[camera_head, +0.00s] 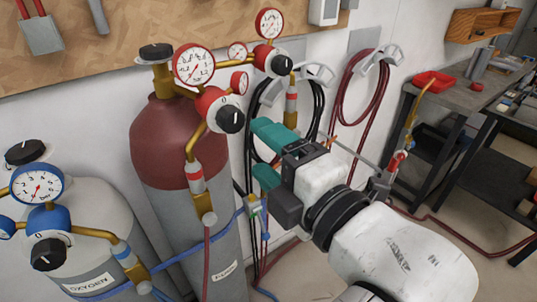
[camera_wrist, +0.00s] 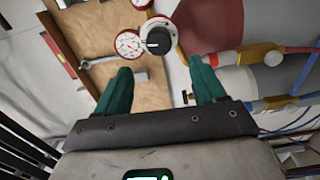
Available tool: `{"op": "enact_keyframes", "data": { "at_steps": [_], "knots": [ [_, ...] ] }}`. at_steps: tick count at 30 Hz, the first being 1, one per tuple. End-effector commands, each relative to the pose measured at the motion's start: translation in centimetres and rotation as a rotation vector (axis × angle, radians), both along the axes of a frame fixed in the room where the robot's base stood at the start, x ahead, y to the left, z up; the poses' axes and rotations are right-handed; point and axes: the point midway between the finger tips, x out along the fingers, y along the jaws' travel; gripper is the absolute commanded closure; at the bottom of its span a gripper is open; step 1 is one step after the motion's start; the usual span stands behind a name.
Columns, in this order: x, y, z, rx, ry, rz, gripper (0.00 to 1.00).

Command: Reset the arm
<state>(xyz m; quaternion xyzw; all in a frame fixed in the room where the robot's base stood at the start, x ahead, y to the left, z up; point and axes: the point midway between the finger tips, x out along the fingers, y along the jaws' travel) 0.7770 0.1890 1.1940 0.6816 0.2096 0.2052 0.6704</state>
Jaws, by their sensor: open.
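My gripper (camera_head: 262,155) is at the middle of the head view, with its green fingers spread apart and nothing seen between them. It is in front of the wall, to the right of a red-topped gas cylinder (camera_head: 160,140) and apart from it. In the wrist view, the two green fingers of my gripper (camera_wrist: 158,85) are wide apart. A gauge and black-knobbed regulator (camera_wrist: 157,40) show beyond them. My white arm reaches in from the lower right of the head view.
A grey oxygen cylinder (camera_head: 105,215) with a blue gauge (camera_head: 37,186) stands at the lower left. Coiled red hose (camera_head: 345,100) hangs on the wall. A torch (camera_head: 395,160) is right of my gripper.

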Motion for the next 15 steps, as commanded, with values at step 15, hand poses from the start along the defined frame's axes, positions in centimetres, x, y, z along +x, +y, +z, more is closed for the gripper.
{"op": "enact_keyframes", "data": {
  "at_steps": [15],
  "knots": [
    [0.7,-2.0,-4.2,0.065,0.173,-0.061,0.3]
  ]
}}
